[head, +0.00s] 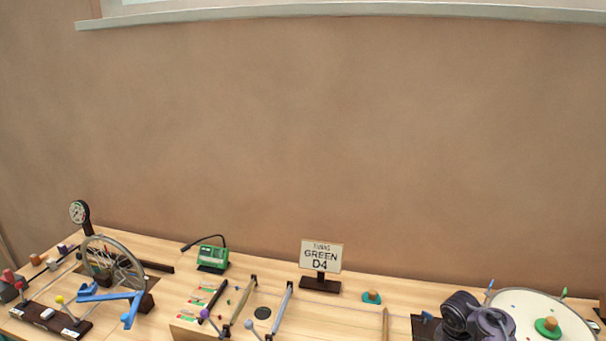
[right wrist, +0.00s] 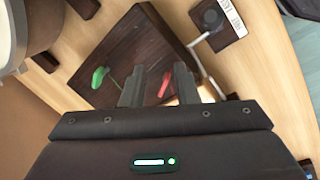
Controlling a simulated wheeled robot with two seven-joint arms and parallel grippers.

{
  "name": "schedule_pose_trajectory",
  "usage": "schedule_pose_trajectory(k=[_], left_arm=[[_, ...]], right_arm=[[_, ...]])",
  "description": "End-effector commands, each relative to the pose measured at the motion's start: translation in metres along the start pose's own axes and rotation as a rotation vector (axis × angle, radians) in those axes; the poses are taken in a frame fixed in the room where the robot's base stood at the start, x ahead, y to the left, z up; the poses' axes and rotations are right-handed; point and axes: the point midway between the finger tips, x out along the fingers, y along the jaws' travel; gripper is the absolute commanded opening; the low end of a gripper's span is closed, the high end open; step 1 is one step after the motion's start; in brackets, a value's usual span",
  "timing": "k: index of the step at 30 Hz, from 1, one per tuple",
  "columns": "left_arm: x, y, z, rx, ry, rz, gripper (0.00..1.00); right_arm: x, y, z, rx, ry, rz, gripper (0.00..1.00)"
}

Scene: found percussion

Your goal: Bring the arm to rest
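My right gripper (right wrist: 160,88) shows in the right wrist view with its two dark fingers apart and nothing visibly held between them. It is over a dark wooden board or box (right wrist: 125,52). A green piece (right wrist: 98,77) and a red piece (right wrist: 165,84) show there, the red one in the gap between the fingers as seen from the camera. Whether the fingers touch the board cannot be told. In the head view, dark links of my right arm (head: 478,318) show at the bottom right, and the gripper itself is hidden. My left gripper is not in view.
In the head view, a white drum (head: 515,303) stands right of my arm. A sign reading GREEN D4 (head: 321,256), a green box (head: 212,257), a spoked wheel (head: 126,251) and blue bars (head: 131,312) crowd the bench. Bare wood (head: 340,315) lies around the sign's front.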

Motion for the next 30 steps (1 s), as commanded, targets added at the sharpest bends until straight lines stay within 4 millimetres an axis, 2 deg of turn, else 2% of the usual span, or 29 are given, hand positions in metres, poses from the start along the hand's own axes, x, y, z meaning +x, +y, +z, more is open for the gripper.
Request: schedule_pose_trajectory(k=[4,8,12,15,21,30], left_arm=[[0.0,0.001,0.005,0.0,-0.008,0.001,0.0],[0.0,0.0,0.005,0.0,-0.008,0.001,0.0],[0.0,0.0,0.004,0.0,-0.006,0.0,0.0],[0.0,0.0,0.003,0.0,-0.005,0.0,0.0],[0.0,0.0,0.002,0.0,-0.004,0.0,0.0],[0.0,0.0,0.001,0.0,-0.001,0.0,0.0]], right_arm=[[0.008,-0.047,0.01,0.061,0.007,0.051,0.28],[0.001,-0.095,0.019,0.134,0.045,0.082,0.28],[-0.019,-0.153,0.034,0.225,0.106,0.083,0.28],[-0.04,-0.188,0.046,0.291,0.152,0.068,0.28],[-0.075,-0.232,0.064,0.392,0.216,0.028,0.28],[-0.118,-0.269,0.087,0.507,0.277,-0.031,0.28]])
